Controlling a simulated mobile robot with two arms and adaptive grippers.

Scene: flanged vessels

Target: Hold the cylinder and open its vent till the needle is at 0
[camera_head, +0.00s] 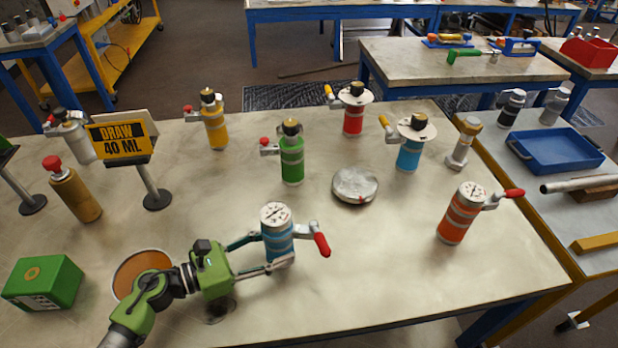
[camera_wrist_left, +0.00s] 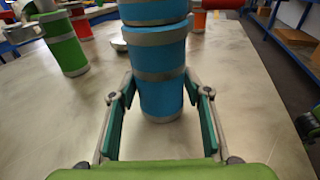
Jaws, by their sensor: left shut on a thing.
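A blue cylinder (camera_head: 277,243) with grey bands stands upright near the table's front middle. It has a white dial (camera_head: 276,214) on top and a red-handled lever (camera_head: 319,238) at its right side. The needle is too small to read. My left gripper (camera_head: 262,254) comes from the left and is shut on the blue cylinder, a finger on each side. In the left wrist view the cylinder's body (camera_wrist_left: 160,85) stands between the fingers (camera_wrist_left: 160,110); its dial is out of frame. My right gripper does not show in the head view.
An orange cylinder (camera_head: 459,219) with a dial and red lever stands to the right. A round grey disc (camera_head: 355,186) and a green cylinder (camera_head: 292,160) stand behind. A yellow "DRAW 40 ML" sign (camera_head: 121,140) and green box (camera_head: 43,283) are left. The front right tabletop is clear.

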